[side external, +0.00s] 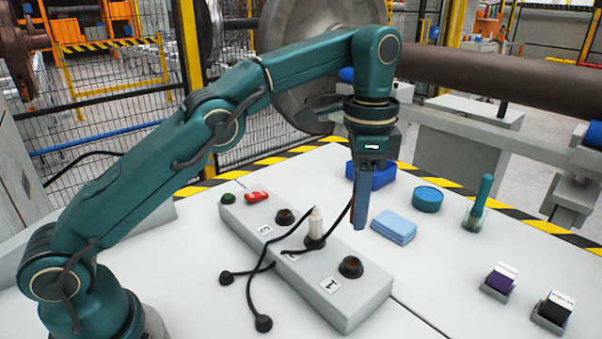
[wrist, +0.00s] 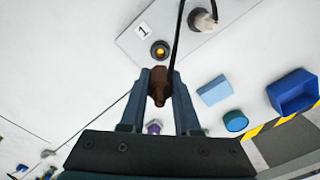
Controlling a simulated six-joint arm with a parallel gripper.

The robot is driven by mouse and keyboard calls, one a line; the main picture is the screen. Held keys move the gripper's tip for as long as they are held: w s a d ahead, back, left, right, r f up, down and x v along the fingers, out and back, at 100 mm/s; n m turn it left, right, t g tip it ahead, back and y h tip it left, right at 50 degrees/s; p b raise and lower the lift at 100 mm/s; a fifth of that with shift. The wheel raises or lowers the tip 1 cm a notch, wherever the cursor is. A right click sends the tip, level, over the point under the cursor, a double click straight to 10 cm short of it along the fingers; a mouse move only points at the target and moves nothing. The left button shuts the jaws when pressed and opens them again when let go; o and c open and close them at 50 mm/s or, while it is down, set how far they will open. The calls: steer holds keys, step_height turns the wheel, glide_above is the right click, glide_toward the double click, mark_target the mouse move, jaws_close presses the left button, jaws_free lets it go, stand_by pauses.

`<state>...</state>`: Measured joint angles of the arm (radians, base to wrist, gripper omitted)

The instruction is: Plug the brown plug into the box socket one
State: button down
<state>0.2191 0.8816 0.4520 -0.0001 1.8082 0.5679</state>
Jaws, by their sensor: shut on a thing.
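My gripper (side external: 360,222) points down above the table and is shut on the brown plug (wrist: 158,86), which sits between the two fingers in the wrist view. In the side view the fingers mostly hide the plug. A black cable runs from it. The grey socket box (side external: 318,292) lies on the table below and left of the gripper. Socket one (side external: 350,267), marked "1", is open and empty at the box's near end. It also shows in the wrist view (wrist: 160,51), just beyond the plug, which is apart from it.
A white plug (side external: 316,226) stands in the middle socket, and socket three (side external: 285,216) looks empty. Black cables cross the box. Light-blue blocks (side external: 394,226), a blue bin (side external: 384,180), a teal round tub (side external: 428,199) and a green-handled tool (side external: 482,195) stand to the right.

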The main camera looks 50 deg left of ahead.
steer(key=shift+f, duration=2.85)
steer(key=shift+f, duration=1.35)
steer(key=c, duration=0.5)
jaws_free()
steer(key=shift+c, duration=0.2)
steer(key=shift+r, duration=2.55)
